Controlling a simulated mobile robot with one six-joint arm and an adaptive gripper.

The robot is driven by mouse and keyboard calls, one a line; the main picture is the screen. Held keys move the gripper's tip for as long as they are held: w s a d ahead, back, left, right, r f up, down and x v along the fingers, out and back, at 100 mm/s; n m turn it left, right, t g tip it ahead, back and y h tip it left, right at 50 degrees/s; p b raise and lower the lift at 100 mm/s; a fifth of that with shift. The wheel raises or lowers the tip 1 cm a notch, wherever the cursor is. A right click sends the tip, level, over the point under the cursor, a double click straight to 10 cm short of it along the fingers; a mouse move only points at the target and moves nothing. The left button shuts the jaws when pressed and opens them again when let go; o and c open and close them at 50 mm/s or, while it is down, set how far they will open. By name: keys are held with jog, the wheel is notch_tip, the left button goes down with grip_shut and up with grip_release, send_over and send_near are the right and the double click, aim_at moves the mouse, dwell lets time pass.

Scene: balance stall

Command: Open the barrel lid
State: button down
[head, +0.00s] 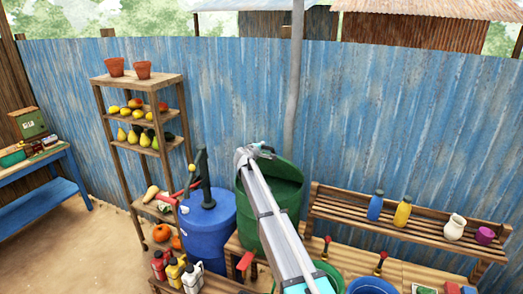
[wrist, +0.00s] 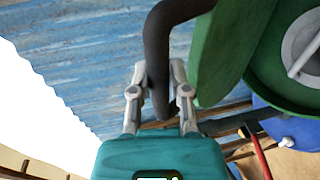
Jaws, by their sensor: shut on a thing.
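The green barrel (head: 262,215) stands in the middle of the head view, partly hidden behind my arm. Its green lid (head: 287,172) looks tilted up at a slant, and my arm covers part of it. In the wrist view the lid (wrist: 228,48) shows as a green slab beside a dark curved handle. My gripper (wrist: 160,82) has its two fingers on either side of this handle (wrist: 158,50) and is shut on it. In the head view my gripper (head: 262,150) is at the top of the barrel, against the blue wall.
A blue barrel (head: 208,232) with a dark pump stands close to the left of the green barrel. A wooden shelf (head: 110,120) with fruit is farther left. A slatted rack (head: 345,213) with bottles and jugs is to the right. The corrugated wall (head: 400,110) is close behind.

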jog(key=shift+w, duration=0.1)
jog(key=c, duration=0.6)
grip_release()
jog(key=shift+c, duration=0.3)
